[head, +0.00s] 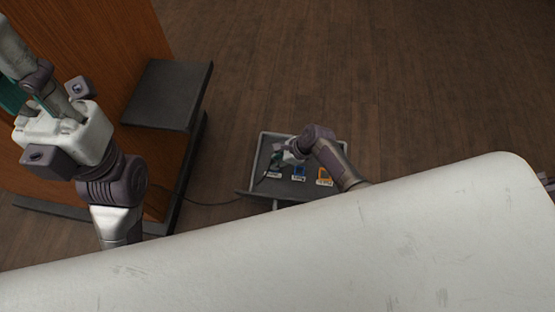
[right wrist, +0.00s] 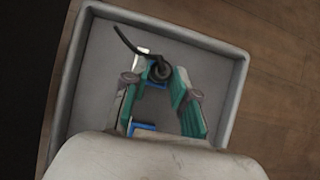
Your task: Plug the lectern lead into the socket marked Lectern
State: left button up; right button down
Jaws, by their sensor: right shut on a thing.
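My right gripper (head: 283,157) reaches down into a shallow grey floor box (head: 262,140). In the right wrist view its teal fingers (right wrist: 160,76) are shut on a round black plug (right wrist: 161,70), the end of the lectern lead (right wrist: 126,40). The plug is above the box floor; whether it touches a socket I cannot tell. In the head view the box holds a white-marked socket (head: 272,175), a blue one (head: 298,175) and an orange one (head: 324,177). Their lettering is unreadable. My left gripper (head: 12,97) is at the upper left, its fingers partly cut off.
A wooden lectern (head: 90,50) with a dark shelf (head: 168,95) stands on the left. A dark cable (head: 212,203) runs from its base across the floor to the box. The wooden floor (head: 400,90) behind and to the right is clear.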

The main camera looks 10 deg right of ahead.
jog(key=c, duration=0.8)
grip_release()
jog(key=shift+c, duration=0.2)
jog(key=v, duration=1.2)
jog(key=shift+s, duration=0.1)
